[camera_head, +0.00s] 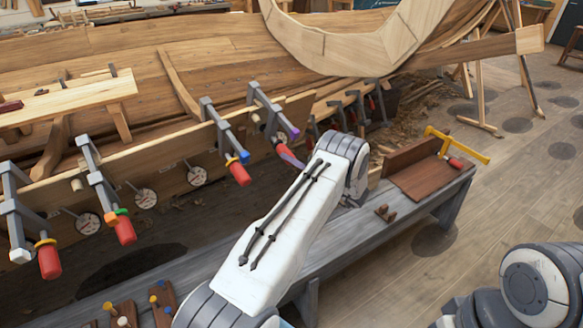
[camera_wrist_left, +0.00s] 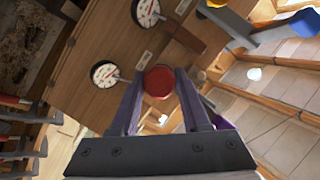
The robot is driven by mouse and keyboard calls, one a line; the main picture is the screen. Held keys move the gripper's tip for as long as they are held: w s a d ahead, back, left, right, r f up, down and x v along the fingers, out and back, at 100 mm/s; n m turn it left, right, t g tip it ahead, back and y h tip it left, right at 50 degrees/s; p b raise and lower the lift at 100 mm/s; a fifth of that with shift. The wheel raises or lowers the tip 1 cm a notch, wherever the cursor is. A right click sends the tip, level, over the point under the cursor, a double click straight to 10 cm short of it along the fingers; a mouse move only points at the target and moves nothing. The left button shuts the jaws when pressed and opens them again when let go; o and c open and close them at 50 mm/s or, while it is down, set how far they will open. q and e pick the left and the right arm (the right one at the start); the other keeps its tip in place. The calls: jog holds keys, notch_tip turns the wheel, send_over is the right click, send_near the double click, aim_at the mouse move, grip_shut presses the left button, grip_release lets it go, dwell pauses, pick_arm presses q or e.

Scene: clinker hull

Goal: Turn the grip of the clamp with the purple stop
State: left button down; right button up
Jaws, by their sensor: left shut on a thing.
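The clamp with the purple stop (camera_head: 292,131) is fixed over the hull's plank edge, its grey bar (camera_head: 265,100) slanting down to the right. Its red grip (camera_head: 282,149) is partly hidden by my left gripper (camera_head: 291,158) in the head view. In the left wrist view the round end of the red grip (camera_wrist_left: 158,81) sits between the two fingers of my left gripper (camera_wrist_left: 161,78), which is shut on it. A bit of the purple stop (camera_wrist_left: 206,101) shows beside the right finger there. My right gripper is out of view.
To the left hang similar clamps with a blue stop (camera_head: 244,156), a green stop (camera_head: 122,212) and a yellow ring (camera_head: 46,242). Round dials (camera_head: 146,198) sit on the plank.

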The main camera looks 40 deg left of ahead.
pick_arm(q)
jog(key=shift+d+f+m+g+y+b, duration=0.1)
jog(key=shift+f+m+g+y+b, duration=0.15)
jog(key=shift+m+g+b, duration=0.5)
jog(key=shift+m+t, duration=0.25)
jog(key=shift+m, duration=0.1)
jog(key=shift+c, duration=1.9)
grip_release()
jog(key=shift+d+r, duration=0.1)
jog(key=d+f+b, duration=0.1)
jog(key=d+b, duration=0.1)
jog(key=d, duration=0.8)
jog(key=shift+w+f, duration=0.25)
jog(key=shift+f, duration=0.1)
